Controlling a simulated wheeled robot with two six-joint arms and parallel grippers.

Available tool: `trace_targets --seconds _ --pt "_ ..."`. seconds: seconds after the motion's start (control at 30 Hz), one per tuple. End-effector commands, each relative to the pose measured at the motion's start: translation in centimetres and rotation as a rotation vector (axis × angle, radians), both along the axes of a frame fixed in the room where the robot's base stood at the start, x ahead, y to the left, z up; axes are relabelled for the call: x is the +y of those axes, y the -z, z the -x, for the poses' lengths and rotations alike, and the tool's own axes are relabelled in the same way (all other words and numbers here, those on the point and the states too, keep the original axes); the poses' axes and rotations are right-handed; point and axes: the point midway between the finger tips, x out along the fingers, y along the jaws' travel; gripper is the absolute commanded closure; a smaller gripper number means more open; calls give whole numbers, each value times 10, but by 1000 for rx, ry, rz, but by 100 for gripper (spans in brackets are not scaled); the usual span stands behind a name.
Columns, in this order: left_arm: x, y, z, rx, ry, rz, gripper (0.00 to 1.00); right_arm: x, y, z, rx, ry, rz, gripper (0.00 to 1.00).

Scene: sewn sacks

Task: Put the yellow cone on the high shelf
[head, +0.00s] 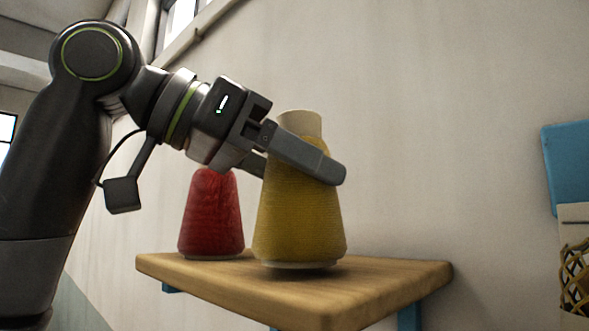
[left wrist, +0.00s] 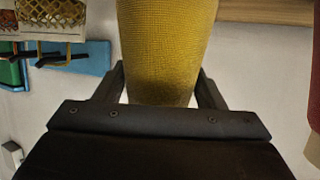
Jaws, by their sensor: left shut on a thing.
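The yellow cone (head: 300,222) is upright over the wooden high shelf (head: 390,278), near its front middle. A dark shadow lies under its base, and I cannot tell whether the base touches the board. My left gripper (head: 300,165) is shut on the cone's upper part, below its pale top, with one finger across the near side. In the left wrist view the cone (left wrist: 165,45) sits between the two fingers (left wrist: 162,90). The right gripper is not in view.
A red cone (head: 211,215) stands on the shelf, left of and behind the yellow one. The shelf's right part is clear. A blue panel (head: 568,165) and a woven basket (head: 576,280) are at the far right by the wall.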

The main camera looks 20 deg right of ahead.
Motion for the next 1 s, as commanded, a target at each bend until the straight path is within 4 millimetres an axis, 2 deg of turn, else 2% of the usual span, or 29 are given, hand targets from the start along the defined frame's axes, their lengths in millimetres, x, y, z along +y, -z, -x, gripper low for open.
trace_targets --seconds 0.57,0.6,0.7,0.77,1.0 --pt "0 10 0 0 0 1 64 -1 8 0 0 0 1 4" --pt "0 9 0 -1 -1 1 31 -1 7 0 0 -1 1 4" --pt "0 9 0 0 0 0 18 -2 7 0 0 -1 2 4" --pt "0 9 0 0 0 0 11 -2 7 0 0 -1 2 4" --pt "0 9 0 0 0 -1 11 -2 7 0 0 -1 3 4"
